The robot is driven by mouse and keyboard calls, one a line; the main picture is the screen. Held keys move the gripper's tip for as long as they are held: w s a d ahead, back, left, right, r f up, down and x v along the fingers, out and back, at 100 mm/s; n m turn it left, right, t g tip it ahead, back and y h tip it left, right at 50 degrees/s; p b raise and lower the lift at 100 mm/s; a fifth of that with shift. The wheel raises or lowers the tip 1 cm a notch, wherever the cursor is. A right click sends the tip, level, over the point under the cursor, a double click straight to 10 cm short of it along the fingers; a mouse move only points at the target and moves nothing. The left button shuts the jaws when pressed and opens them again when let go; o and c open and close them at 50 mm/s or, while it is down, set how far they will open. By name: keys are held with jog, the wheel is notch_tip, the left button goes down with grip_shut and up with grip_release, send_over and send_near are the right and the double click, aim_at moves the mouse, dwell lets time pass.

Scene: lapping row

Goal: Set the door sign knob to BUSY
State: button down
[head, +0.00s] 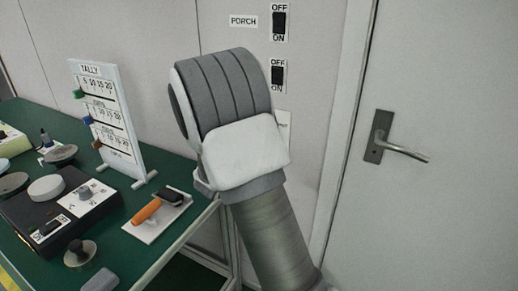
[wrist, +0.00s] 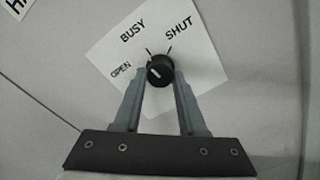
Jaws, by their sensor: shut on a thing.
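The door sign (wrist: 205,68) is a white card on the grey wall in the wrist view, seen tilted. It carries the words OPEN at left, BUSY at upper left and SHUT at upper right. A round black knob (wrist: 161,66) sits below the words. Its white mark shows on the knob's left side, towards OPEN rather than BUSY. My gripper (wrist: 159,80) has a grey finger on each side of the knob and is shut on it. In the head view my arm hides the gripper and the knob.
A grey door with a lever handle (head: 383,140) is at right in the head view. Two OFF/ON switches (head: 279,22) are on the wall, the upper labelled PORCH. A green bench (head: 185,229) at left holds a TALLY board (head: 106,118), weights and an orange-handled tool.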

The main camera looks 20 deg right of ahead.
jog(key=shift+f+m+b, duration=0.15)
jog(key=shift+m+b, duration=0.55)
jog(key=shift+b, duration=0.25)
jog(key=shift+c, duration=2.3)
grip_release()
jog(key=p+v, duration=0.2)
jog(key=v, duration=1.5)
jog(key=shift+s+a, duration=0.2)
